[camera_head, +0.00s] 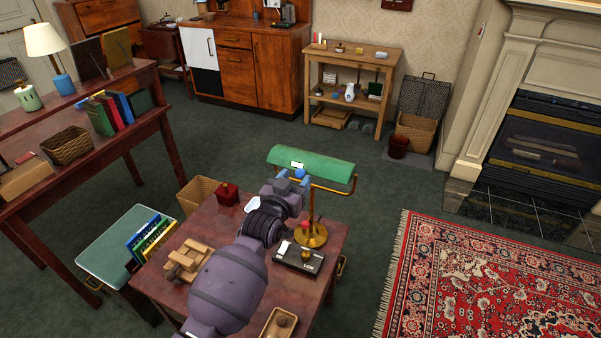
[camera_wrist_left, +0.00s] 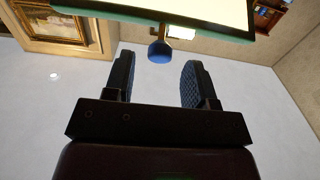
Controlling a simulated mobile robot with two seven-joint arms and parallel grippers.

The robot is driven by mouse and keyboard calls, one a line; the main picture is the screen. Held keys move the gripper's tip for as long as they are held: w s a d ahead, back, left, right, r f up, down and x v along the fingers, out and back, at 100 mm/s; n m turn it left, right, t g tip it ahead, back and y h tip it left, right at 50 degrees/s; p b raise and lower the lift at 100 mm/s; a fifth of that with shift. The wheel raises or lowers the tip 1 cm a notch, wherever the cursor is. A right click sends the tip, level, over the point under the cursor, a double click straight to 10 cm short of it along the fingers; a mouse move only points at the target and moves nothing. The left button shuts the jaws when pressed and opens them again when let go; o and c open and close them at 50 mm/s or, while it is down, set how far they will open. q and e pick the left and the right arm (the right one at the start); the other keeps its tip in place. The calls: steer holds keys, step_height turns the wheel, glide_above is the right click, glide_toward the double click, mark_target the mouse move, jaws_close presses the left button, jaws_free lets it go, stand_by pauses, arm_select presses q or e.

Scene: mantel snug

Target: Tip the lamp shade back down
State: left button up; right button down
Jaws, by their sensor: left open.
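The desk lamp has a green shade (camera_head: 325,165) on a brass arm, above a round brass base (camera_head: 311,236) on the small dark red table (camera_head: 215,232). In the left wrist view the shade's green edge (camera_wrist_left: 215,31) and pale underside cross the top. A blue knob (camera_wrist_left: 159,52) hangs at the shade's edge; it also shows in the head view (camera_head: 300,173). My left gripper (camera_head: 294,184) is at the shade's near side. In the wrist view its fingers (camera_wrist_left: 158,75) are open and empty, with the knob just beyond the gap between them. My right gripper is out of view.
A green-topped stool (camera_head: 105,245) with books stands at left. Open carpet lies behind the table.

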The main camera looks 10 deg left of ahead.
mark_target(299, 175)
arm_select(q)
steer(key=shift+w+d, duration=0.2)
steer(key=shift+w, duration=0.7)
steer(key=shift+w+d, duration=0.15)
steer(key=shift+w, duration=0.7)
jaws_close()
